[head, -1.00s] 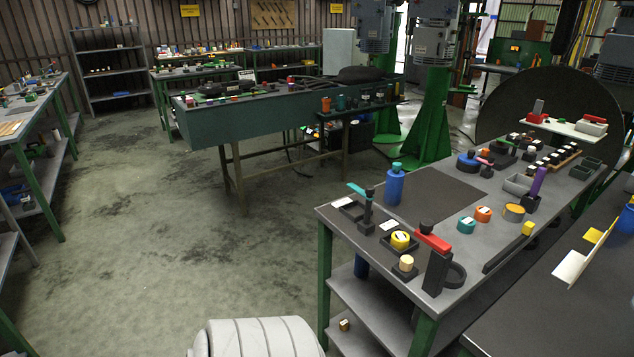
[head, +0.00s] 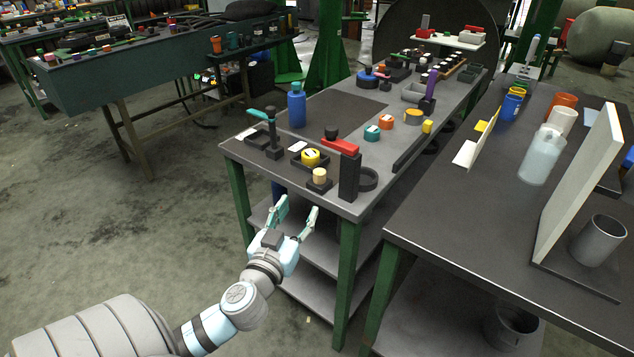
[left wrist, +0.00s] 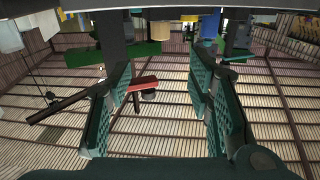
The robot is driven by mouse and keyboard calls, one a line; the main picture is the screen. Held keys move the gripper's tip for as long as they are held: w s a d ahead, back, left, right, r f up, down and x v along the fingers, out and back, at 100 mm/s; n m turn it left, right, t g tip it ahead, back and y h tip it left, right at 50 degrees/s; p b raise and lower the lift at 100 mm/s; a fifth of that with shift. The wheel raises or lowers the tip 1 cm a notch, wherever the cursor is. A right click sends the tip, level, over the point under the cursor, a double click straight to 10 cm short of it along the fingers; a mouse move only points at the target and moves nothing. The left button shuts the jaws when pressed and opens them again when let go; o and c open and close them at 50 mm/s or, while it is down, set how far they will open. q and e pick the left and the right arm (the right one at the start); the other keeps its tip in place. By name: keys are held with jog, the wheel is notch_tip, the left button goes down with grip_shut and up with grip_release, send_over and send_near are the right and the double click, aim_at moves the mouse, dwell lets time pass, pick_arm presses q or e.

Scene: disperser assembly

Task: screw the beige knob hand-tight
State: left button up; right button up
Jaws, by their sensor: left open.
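The beige knob (head: 319,175) stands upright on a small dark square block (head: 319,185) near the front corner of the grey workbench (head: 345,206). Whether it sits threaded or loose is too small to tell. My left gripper (head: 298,207) is in front of the bench and nearer to me than the knob, apart from it. It is open and empty, fingers pointing up toward the bench edge. In the left wrist view its two green padded fingers (left wrist: 165,105) stand wide apart with nothing between them. My right gripper is not in view.
Close right of the knob stands a dark upright (head: 350,178) with a red lever (head: 341,146). A yellow round part (head: 311,157) sits just behind it. A dark post with a teal handle (head: 261,115) and a blue bottle (head: 297,105) stand farther left. Another table (head: 440,200) is at right.

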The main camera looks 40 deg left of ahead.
aim_at(317, 176)
pick_arm(q)
jog(key=x, duration=1.4)
jog(key=shift+a, duration=0.1)
grip_shut()
